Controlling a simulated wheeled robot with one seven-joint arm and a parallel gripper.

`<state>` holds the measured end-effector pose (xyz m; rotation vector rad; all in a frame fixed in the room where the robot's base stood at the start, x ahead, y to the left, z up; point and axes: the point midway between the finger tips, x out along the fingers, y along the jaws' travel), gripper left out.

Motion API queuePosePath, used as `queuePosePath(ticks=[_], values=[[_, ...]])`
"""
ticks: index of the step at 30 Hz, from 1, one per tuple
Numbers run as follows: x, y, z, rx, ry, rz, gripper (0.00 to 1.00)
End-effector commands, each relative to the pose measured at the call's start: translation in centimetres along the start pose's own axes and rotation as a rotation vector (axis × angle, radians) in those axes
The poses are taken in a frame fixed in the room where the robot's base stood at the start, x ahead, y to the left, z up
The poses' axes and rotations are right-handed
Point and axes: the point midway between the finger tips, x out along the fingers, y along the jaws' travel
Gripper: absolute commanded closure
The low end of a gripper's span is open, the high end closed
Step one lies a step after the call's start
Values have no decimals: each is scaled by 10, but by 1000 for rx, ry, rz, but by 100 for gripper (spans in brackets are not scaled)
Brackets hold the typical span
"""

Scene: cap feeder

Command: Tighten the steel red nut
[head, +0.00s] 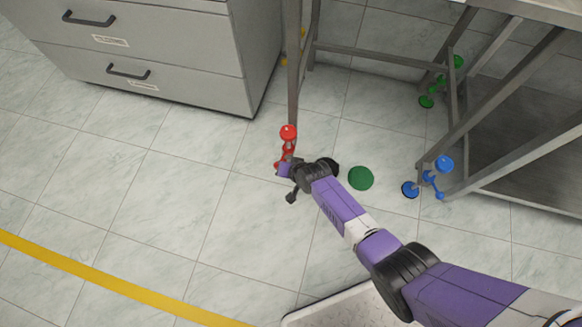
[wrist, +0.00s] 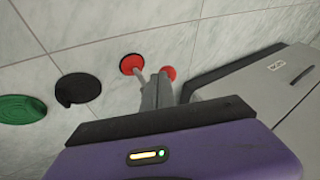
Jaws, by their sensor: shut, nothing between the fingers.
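A red fitting with a round red cap (head: 288,132) stands at the foot of the near metal table leg, with more red parts just below it. In the wrist view there are two round red pieces, a dark-rimmed one (wrist: 131,64) and another (wrist: 168,72) to its right. I cannot tell which red piece is the nut. My gripper (head: 283,169) is at the lower red parts and partly hides them. In the wrist view its grey fingers (wrist: 142,78) are shut and empty, overlapping the red pieces; contact is unclear.
A black disc (wrist: 77,88) and a green disc (head: 361,178) lie on the tiled floor beside my gripper. Blue fittings (head: 443,164) and green fittings (head: 427,101) are at other table legs. A grey drawer cabinet (head: 150,45) stands left. The floor at front left is clear.

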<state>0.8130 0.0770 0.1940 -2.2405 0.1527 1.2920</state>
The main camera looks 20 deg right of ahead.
Motion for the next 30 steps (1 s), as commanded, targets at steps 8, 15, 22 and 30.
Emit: queuePosePath(ticks=[8, 15, 22, 30], values=[[9, -16, 2, -3, -4, 0, 100], [13, -23, 1, -2, -4, 1, 100], [14, -25, 0, 0, -3, 1, 100], [14, -26, -1, -1, -2, 0, 100]])
